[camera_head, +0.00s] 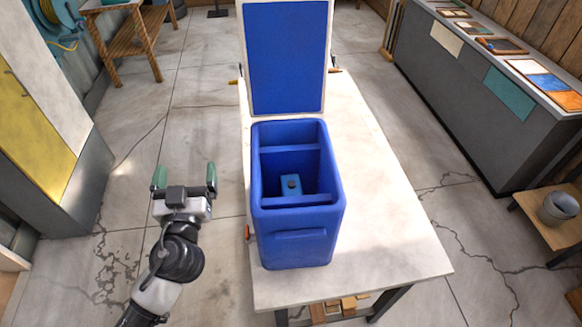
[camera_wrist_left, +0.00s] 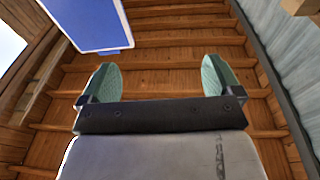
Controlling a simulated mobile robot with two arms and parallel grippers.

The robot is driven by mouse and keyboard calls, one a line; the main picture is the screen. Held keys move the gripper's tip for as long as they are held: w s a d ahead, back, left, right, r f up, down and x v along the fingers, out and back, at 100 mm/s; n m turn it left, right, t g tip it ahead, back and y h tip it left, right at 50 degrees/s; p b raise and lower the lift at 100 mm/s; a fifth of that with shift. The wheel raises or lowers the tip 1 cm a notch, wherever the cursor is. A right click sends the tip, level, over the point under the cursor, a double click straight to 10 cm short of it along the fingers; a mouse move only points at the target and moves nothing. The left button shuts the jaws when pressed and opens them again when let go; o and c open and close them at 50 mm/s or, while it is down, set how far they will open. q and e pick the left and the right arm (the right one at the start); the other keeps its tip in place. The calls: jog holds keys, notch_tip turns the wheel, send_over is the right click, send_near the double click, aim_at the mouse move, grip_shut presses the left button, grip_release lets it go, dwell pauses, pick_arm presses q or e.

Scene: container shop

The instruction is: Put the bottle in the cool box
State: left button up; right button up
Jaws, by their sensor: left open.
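The blue cool box (camera_head: 300,250) stands on a pale table, its lid (camera_head: 286,60) raised upright at the back. A light blue bottle with a dark cap (camera_head: 291,186) is inside the box, low in the compartment nearer to me; its lower part is hidden. My left gripper (camera_head: 184,178) is to the left of the table, apart from the box, open and empty. In the left wrist view the open green fingers (camera_wrist_left: 162,78) have nothing between them, and the blue lid panel (camera_wrist_left: 92,22) shows at the upper left. My right gripper is not in view.
The pale table (camera_head: 385,210) has bare room to the right of the box. A grey counter (camera_head: 450,90) with panels stands at the right. A bucket (camera_head: 558,208) sits on a wooden stand at the far right. A yellow and grey cabinet (camera_head: 40,125) is at the left.

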pick_arm(q)
jog(key=s+d+f+m+h+b, duration=0.1)
jog(key=s+f+m+h, duration=0.1)
jog(key=s, duration=0.5)
notch_tip(320, 180, down, 2)
jog(key=shift+s+f+h, duration=0.2)
jog(key=shift+s+h, duration=0.1)
jog(key=shift+h, duration=0.6)
jog(key=shift+d, duration=0.1)
jog(key=shift+f, duration=0.1)
